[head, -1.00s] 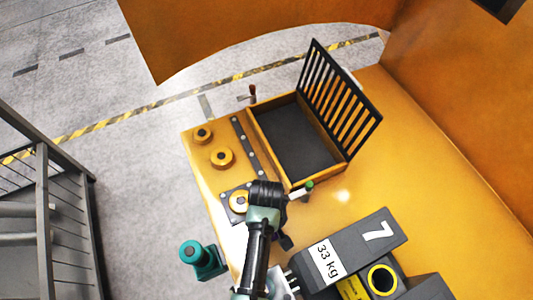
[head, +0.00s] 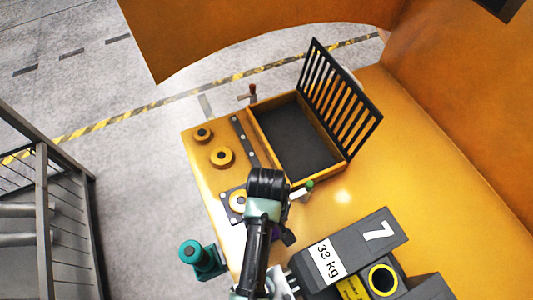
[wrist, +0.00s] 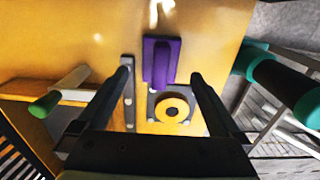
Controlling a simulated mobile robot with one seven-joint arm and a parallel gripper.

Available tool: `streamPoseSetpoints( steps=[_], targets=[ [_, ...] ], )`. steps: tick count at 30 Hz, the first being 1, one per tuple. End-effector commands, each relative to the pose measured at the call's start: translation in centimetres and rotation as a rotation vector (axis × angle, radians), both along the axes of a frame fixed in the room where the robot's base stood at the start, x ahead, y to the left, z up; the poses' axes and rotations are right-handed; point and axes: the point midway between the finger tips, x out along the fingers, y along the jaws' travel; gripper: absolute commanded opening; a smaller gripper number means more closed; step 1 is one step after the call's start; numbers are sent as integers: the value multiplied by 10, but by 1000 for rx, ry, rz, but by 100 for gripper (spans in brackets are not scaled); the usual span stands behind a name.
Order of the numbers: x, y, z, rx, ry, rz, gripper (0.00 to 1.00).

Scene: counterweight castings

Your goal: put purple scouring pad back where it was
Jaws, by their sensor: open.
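The purple scouring pad (wrist: 161,62) lies on the yellow surface in the wrist view, just beyond a flat plate with a yellow ring (wrist: 172,108). A little of its purple (head: 289,237) shows beside my arm in the head view; the rest is hidden. My gripper (wrist: 161,75) is open, and nothing is held in it. In the wrist view its two fingers stand to the left and right of the pad, with gaps between. I cannot tell the height of the fingertips above the surface.
An open tray (head: 254,128) with a raised slatted lid (head: 340,98) stands behind. A green-tipped handle (head: 307,187) sticks out near my arm. A dark 33 kg casting (head: 350,250) is at right. A teal-topped object (head: 190,252) stands left. Yellow surface right of the tray is clear.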

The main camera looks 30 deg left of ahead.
Motion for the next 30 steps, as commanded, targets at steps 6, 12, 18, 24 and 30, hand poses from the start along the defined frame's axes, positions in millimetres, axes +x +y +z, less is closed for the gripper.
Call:
streamPoseSetpoints(
  steps=[6, 12, 18, 24, 30],
  targets=[
    [0, 0, 44, 2, -4, 0, 100],
    [0, 0, 68, 1, -2, 0, 100],
    [0, 0, 72, 0, 1, 0, 100],
    [14, 1, 81, 17, -53, -22, 100],
    [115, 0, 177, 169, -491, -189, 100]
  ],
)
